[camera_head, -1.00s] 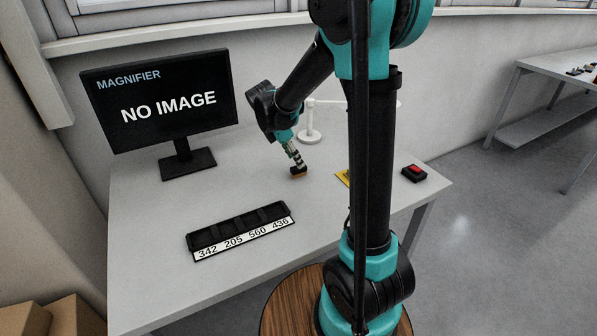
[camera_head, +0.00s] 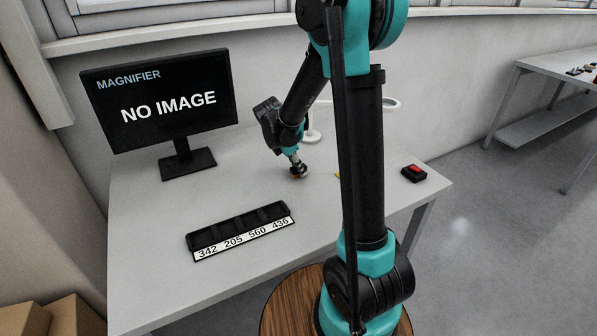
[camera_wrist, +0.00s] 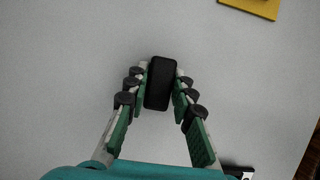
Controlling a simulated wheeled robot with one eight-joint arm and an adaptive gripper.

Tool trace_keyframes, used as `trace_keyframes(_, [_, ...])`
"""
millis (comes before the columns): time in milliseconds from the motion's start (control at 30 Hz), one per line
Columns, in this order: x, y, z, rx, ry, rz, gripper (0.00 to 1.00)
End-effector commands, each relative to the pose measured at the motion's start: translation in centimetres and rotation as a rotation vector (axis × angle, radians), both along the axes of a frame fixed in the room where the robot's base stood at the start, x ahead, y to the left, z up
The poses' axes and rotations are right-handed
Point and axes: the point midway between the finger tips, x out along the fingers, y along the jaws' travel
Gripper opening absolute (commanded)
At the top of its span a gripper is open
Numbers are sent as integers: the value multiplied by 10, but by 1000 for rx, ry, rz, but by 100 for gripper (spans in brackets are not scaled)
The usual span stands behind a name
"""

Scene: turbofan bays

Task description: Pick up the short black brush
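The short black brush (camera_wrist: 160,83) lies on the white table and shows in the wrist view as a dark rounded block. My gripper (camera_wrist: 161,72) has its green-padded fingers on either side of it. The fingers are apart, with a narrow gap at the right side of the brush; the left finger is very close to it. In the head view my gripper (camera_head: 298,174) is low at the tabletop, and the brush there is mostly hidden by it.
A black tray (camera_head: 216,248) with number labels lies at the table front. A monitor (camera_head: 160,102) stands at the back left. A black box with a red button (camera_head: 413,173) sits at the right. A yellow plate (camera_wrist: 252,6) lies near the brush, mostly behind my arm in the head view.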

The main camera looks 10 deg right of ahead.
Motion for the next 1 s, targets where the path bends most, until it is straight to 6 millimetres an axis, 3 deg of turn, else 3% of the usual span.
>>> trace_keyframes(133, [0,0,0,0,0,0,0])
trace_keyframes(467, [0,0,2,0,0,0,0])
trace_keyframes(633, [0,0,13,0,0,0,0])
trace_keyframes(767, [0,0,33,0,0,0,0])
trace_keyframes(1000, [-1,0,96,0,0,0,0])
